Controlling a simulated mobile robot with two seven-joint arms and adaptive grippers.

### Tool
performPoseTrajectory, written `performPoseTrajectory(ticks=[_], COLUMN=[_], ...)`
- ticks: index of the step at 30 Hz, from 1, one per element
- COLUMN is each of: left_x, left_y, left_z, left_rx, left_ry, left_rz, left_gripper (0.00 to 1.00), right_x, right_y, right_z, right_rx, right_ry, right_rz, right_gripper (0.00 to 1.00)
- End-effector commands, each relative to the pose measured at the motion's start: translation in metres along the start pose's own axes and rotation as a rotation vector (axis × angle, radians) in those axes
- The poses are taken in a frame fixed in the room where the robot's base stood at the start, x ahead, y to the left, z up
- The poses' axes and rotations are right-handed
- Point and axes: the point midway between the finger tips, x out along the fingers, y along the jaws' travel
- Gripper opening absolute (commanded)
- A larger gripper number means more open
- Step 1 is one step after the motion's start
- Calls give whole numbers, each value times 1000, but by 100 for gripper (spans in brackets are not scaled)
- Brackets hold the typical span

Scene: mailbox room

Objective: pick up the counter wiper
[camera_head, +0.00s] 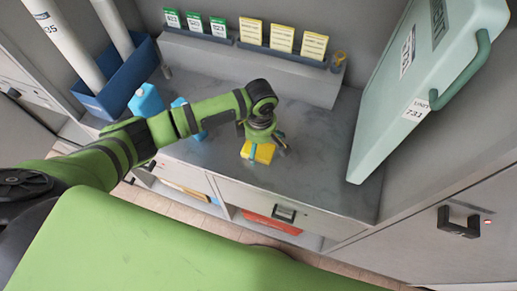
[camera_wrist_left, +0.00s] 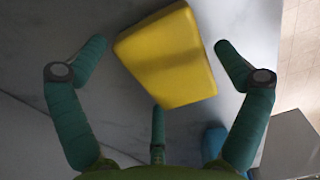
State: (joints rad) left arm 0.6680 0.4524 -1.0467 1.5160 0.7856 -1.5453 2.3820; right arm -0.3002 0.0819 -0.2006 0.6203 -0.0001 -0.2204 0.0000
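The counter wiper appears to be the yellow, sponge-like block (camera_head: 264,155) lying on the grey counter (camera_head: 325,165). In the left wrist view the yellow block (camera_wrist_left: 168,55) lies tilted between the spread fingers, with gaps on both sides. My left gripper (camera_head: 263,143) points down over the block, partly hiding it in the head view. Its green fingers (camera_wrist_left: 161,44) are open and hold nothing. I cannot tell the exact height of the fingertips above the counter. My right gripper is in neither view.
Blue bottles (camera_head: 146,101) stand left of the block, partly behind my arm. A blue bin with tubes (camera_head: 122,82) is at the far left. Card holders (camera_head: 283,38) line a ledge behind. A large pale green case (camera_head: 405,85) stands on the right. Counter between block and case is clear.

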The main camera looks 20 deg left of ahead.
Motion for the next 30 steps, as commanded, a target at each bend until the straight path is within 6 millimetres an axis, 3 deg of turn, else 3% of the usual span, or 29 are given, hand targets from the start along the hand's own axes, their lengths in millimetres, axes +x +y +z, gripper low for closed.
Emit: performPoseTrajectory(ticks=[1,3,17,25,30], left_x=[0,0,-4,-38,-61], left_y=[0,0,0,1,-26], left_z=[0,0,1,1,28], left_rx=[0,0,0,0,8], left_ry=[-1,-1,-2,-5,-8], left_rz=[0,0,0,3,-1], left_gripper=[72,52,51,51,51], right_x=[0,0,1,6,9], right_y=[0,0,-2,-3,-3], right_z=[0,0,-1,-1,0], right_rx=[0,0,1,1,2], right_ry=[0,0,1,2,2], right_rz=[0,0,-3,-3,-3], right_gripper=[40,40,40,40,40])
